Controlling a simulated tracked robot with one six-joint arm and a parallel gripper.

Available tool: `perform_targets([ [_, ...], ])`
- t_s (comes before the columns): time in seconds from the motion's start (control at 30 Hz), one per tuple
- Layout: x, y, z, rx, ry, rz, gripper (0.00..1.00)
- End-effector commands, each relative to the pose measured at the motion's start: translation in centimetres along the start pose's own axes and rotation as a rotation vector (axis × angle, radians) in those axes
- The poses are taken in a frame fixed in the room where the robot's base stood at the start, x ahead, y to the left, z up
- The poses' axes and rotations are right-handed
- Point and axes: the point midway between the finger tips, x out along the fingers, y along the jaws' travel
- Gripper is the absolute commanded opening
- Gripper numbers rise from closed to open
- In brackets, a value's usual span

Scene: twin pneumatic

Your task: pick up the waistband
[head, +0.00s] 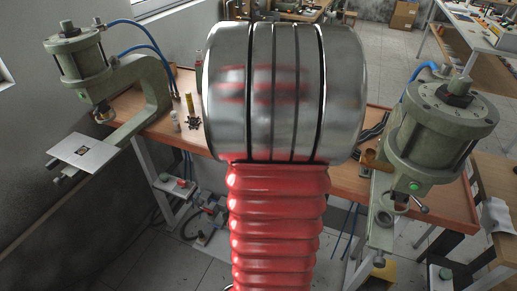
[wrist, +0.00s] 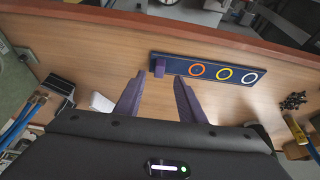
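My gripper (wrist: 160,76) shows in the wrist view with its two purple fingers spread apart and nothing between them. Just beyond the fingertips, a long dark blue strip (wrist: 238,75) lies on the wooden bench top. It bears an orange, a yellow and a white ring mark, and a purple block stands at its left end, in line with the gap between the fingers. I cannot tell for sure which thing is the waistband. In the head view my own arm hides the gripper and the middle of the bench.
Two green pneumatic presses stand at the bench (head: 345,180), one at left (head: 80,58) and one at right (head: 440,125). Small black parts (wrist: 293,101) lie right of the strip, beside a yellow tube (wrist: 296,128). A black box (wrist: 58,84) and blue hoses are at left.

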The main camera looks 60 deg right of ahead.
Motion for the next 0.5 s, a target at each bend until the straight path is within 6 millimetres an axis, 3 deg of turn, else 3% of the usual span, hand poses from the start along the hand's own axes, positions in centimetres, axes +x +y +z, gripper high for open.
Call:
perform_targets([
  [0.3,3.8,0.1,0.1,0.001,-0.001,0.001,0.36],
  [0.5,4.3,0.1,0.1,0.001,0.000,0.000,0.36],
])
